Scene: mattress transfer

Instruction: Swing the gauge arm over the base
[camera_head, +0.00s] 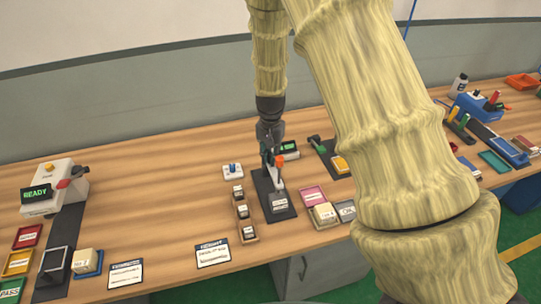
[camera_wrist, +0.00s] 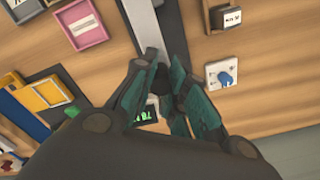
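The gauge stands on a dark base plate (camera_head: 278,212) on the bench, with a grey labelled block (camera_head: 279,201) near its front end. An orange knob (camera_head: 280,160) shows by the upright part at the back. My gripper (camera_head: 270,157) points down over the back of this plate, close to the knob. In the wrist view, a pale grey bar (camera_wrist: 144,25), seemingly the gauge arm, runs up to my fingertips (camera_wrist: 160,72). The fingers stand close on both sides of a dark piece at its end. Whether they touch it is unclear.
A white box with a blue knob (camera_head: 232,171) and small labelled blocks (camera_head: 240,210) stand left of the gauge. A pink tray (camera_head: 312,196) is at right. A READY machine (camera_head: 52,190) stands far left.

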